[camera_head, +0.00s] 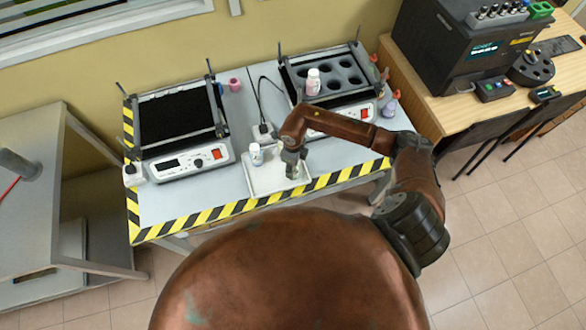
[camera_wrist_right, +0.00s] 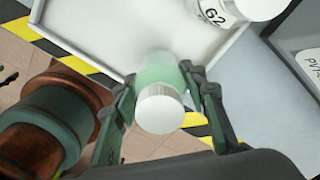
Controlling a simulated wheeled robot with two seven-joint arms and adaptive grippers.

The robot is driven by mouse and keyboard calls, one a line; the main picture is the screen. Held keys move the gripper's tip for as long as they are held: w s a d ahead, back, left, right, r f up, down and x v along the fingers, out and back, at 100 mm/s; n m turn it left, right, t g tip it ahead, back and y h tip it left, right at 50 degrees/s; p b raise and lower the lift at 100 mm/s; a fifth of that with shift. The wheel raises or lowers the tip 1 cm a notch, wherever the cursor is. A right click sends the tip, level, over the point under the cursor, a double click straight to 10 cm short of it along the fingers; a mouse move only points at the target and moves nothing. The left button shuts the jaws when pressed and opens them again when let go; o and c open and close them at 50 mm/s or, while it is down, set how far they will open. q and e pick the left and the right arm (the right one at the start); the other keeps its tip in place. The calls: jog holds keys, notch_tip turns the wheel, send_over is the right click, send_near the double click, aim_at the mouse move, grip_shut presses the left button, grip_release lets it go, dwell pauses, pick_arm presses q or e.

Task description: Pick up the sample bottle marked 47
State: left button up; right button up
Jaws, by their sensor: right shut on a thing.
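My right gripper (camera_head: 291,172) is over the white tray (camera_head: 262,184) at the front of the table. In the right wrist view its fingers (camera_wrist_right: 160,78) are shut on a pale green, translucent bottle with a white cap (camera_wrist_right: 162,108). No number shows on this bottle from here. A second white bottle (camera_head: 256,154) stands in the tray to the left of the gripper. In the right wrist view a white-capped bottle (camera_wrist_right: 228,12) near the top edge has a label that seems to read 62. My left gripper is not in view.
A shaker with a black top (camera_head: 190,160) stands left of the tray. Small purple (camera_head: 390,107) and pink (camera_head: 234,84) items stand on the table.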

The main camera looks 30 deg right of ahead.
jog(key=c, duration=0.6)
